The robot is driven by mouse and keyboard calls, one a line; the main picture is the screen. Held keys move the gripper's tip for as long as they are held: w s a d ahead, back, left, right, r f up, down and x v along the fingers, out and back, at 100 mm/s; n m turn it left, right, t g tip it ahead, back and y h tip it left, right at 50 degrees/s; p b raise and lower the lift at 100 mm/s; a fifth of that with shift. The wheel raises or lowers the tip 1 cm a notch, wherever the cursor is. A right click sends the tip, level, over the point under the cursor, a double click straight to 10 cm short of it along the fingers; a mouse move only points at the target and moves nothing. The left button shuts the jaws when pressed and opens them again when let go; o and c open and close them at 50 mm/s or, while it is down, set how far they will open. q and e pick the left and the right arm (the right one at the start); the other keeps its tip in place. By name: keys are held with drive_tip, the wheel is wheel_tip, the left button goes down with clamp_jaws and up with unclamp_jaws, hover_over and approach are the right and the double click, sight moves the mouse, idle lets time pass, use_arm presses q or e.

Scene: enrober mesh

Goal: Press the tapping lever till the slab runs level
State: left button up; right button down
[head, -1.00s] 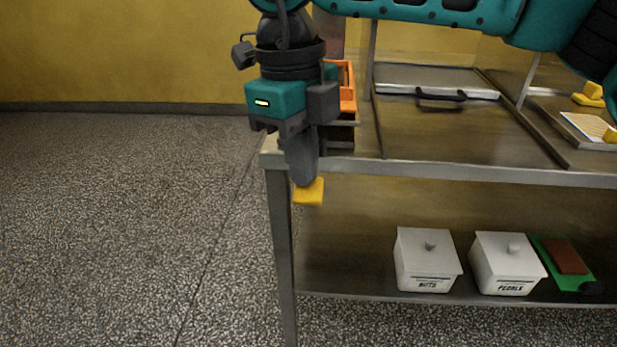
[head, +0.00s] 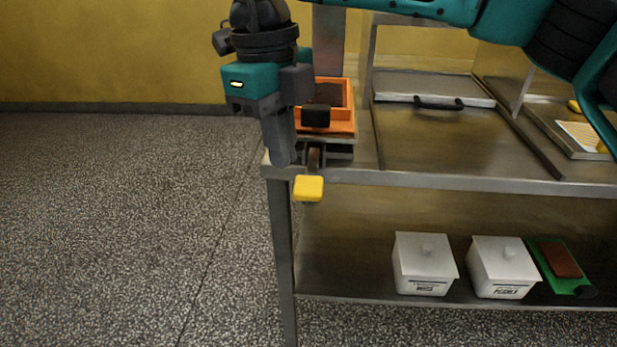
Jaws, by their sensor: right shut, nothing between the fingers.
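The tapping lever ends in a yellow pad (head: 309,188) that sticks out past the table's front edge at its left corner. An orange frame (head: 343,121) stands behind it on a small metal platform; a dark block shows at its front. Dark brown is visible inside the frame, but I cannot tell whether the slab's surface is level. My right gripper (head: 279,160) points down, shut and empty, to the left of the yellow pad and above it, apart from it. My left gripper is not in view.
The steel table (head: 440,178) has a flat lidded section with a black handle (head: 438,104) at the back. A tray (head: 565,130) lies at the right. Two white bins (head: 424,265) and a green board (head: 550,250) sit on the lower shelf. The floor at left is clear.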

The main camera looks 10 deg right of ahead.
use_arm(q)
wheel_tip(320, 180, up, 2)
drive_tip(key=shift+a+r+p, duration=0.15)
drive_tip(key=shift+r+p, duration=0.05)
drive_tip(key=shift+p, duration=0.95)
use_arm(e)
wheel_tip(320, 180, up, 11)
drive_tip(key=shift+w+a+f, duration=0.15)
drive_tip(key=shift+w+a, duration=0.2)
drive_tip(key=shift+a, duration=0.05)
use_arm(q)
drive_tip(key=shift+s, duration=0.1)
